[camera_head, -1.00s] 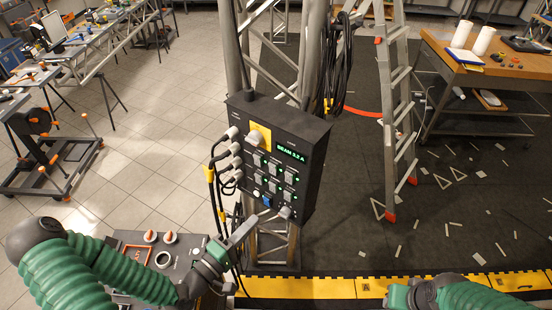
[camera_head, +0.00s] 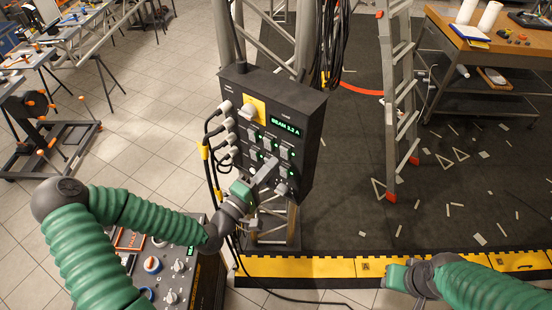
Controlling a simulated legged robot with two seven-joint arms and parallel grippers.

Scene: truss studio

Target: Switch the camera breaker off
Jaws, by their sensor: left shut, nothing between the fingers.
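The black breaker box (camera_head: 311,130) hangs on the truss column in the middle of the view. Its front has a yellow plate with a large knob (camera_head: 248,112), a green-lit display (camera_head: 286,127) reading about "BEAM 5.2 A", and rows of small breaker switches (camera_head: 286,152) with green lights. Which switch is the camera breaker I cannot read. My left gripper (camera_head: 266,172) is shut and empty, in front of the lower part of the panel, hiding some lower switches. Whether it touches the panel I cannot tell. My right gripper (camera_head: 398,278) is low at the right; its jaws are unclear.
Grey plugs and cables (camera_head: 207,150) hang at the box's left side. A control console (camera_head: 160,262) stands below my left arm. A ladder (camera_head: 400,100) stands right of the box. Yellow edging (camera_head: 310,267) borders the dark floor, which has scattered scraps.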

